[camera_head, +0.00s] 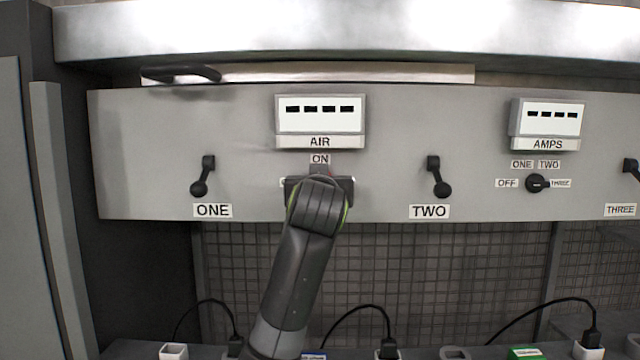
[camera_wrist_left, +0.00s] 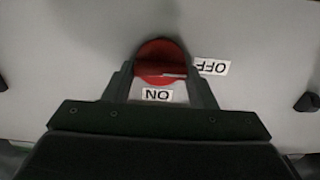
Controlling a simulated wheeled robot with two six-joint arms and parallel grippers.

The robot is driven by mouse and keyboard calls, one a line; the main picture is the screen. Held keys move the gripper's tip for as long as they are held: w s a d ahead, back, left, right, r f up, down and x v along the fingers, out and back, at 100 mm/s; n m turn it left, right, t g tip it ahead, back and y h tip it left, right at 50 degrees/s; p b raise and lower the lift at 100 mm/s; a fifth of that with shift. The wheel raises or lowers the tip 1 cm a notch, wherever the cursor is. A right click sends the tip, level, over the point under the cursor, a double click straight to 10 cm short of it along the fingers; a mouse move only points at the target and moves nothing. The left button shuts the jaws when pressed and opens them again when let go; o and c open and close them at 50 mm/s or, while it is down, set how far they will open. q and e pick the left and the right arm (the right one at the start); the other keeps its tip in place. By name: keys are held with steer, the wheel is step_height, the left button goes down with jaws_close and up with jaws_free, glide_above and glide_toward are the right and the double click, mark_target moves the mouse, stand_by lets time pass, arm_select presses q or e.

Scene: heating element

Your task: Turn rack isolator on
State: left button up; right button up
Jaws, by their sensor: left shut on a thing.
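The rack isolator is a round red knob (camera_wrist_left: 160,60) on the grey panel, seen in the left wrist view. An ON label (camera_wrist_left: 157,95) and an OFF label (camera_wrist_left: 211,66) lie beside it, both upside down in that view. My left gripper (camera_wrist_left: 162,72) has one finger on each side of the knob and is shut on it. In the head view my left gripper (camera_head: 320,180) covers nearly all of the knob, just below the ON label (camera_head: 320,159). The knob's exact turn angle is hard to tell. My right gripper is not in view.
The AIR display (camera_head: 320,115) sits above the knob. Black levers ONE (camera_head: 201,178) and TWO (camera_head: 437,178) flank my gripper, with free panel between. The AMPS display (camera_head: 547,118) and a black selector (camera_head: 537,183) are farther right. Plugs and cables are below.

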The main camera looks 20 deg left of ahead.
arm_select(q)
steer(key=shift+m, duration=0.4)
steer(key=m+b, duration=0.1)
steer(key=m, duration=0.4)
steer(key=m+b, duration=0.1)
steer(key=m, duration=0.5)
steer(key=m+b, duration=0.2)
steer(key=m, duration=0.4)
steer(key=shift+d+f, duration=0.25)
stand_by(0.4)
steer(key=o, duration=1)
steer(key=shift+w, duration=0.1)
